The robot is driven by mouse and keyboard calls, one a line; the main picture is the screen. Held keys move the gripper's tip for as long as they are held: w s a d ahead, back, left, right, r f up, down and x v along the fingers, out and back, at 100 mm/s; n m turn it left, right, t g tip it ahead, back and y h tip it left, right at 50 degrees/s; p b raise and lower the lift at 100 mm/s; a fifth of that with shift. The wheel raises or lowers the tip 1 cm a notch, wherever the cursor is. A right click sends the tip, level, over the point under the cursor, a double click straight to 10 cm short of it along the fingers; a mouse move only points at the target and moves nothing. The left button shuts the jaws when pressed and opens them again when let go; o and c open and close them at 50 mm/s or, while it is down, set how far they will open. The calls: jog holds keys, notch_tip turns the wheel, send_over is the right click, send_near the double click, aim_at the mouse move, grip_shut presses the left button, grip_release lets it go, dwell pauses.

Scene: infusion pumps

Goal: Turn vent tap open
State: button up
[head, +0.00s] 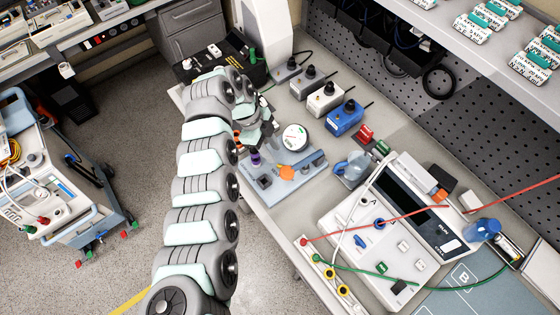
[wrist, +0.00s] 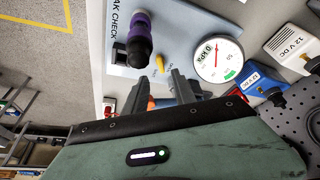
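A blue-grey leak check panel (head: 310,160) lies on the bench and carries an orange handle (head: 287,172) and a purple-and-black part (head: 255,159). The panel also fills the upper wrist view (wrist: 185,20). There the purple-and-black part (wrist: 139,38) stands left of my fingers, and a small yellow part (wrist: 160,62) shows just beyond the fingertips. Some orange (wrist: 152,103) shows between the fingers, partly hidden. No label tells me which part is the vent tap. My gripper (wrist: 160,76) is open, its fingers apart and nothing seen held; in the head view it (head: 262,138) is over the panel's far side.
A blue power unit (head: 344,118) and other boxes line the wall side. A white pump device (head: 385,225) with red and green leads sits nearer the camera.

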aim_at(280, 165)
jog(key=x, duration=0.7)
jog(key=shift+f+p, duration=0.25)
jog(key=shift+p, duration=0.05)
jog(key=shift+c, duration=0.3)
grip_shut()
